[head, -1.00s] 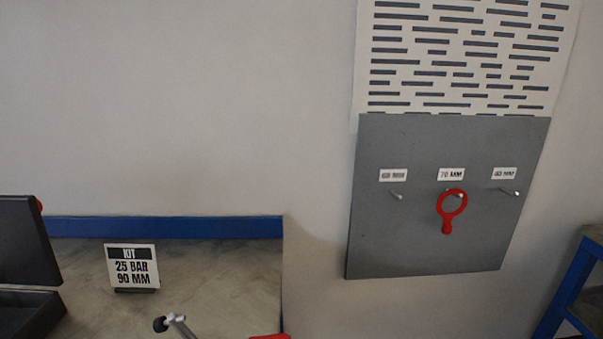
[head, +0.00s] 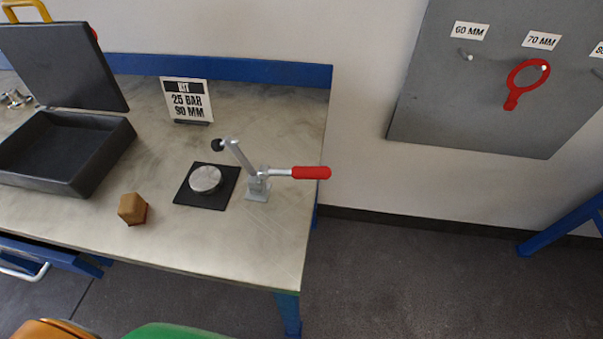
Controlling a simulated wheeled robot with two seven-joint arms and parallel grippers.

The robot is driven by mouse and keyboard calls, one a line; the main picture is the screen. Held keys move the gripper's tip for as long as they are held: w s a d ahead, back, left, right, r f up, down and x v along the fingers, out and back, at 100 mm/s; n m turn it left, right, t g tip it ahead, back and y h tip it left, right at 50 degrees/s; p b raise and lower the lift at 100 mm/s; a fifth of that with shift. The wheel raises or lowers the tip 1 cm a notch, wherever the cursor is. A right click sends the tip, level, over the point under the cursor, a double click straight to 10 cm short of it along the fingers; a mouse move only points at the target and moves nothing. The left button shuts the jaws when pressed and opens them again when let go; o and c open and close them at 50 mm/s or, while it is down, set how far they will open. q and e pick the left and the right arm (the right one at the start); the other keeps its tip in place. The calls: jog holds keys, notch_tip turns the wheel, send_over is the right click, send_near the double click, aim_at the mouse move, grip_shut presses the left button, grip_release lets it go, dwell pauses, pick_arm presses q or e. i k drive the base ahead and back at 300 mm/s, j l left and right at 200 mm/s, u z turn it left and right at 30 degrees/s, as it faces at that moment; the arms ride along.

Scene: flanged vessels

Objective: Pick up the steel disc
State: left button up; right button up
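The steel disc (head: 205,179) is round and shiny and lies flat on a black square pad (head: 190,195) on the metal workbench. A toggle clamp (head: 257,184) with a red handle (head: 311,172) stands just right of the pad. Its arm is raised, with a black tip (head: 217,145) above and behind the disc. Neither of my grippers shows in the head view.
An open black case (head: 95,165) stands on the bench at left. A small brown block (head: 132,208) lies left of the pad. A red ring tool (head: 524,82) hangs on a grey wall panel (head: 440,100).

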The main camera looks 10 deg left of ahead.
aim_at(205, 181)
jog(key=j+u, duration=0.15)
jog(key=u, duration=0.85)
jog(key=k+j, duration=0.05)
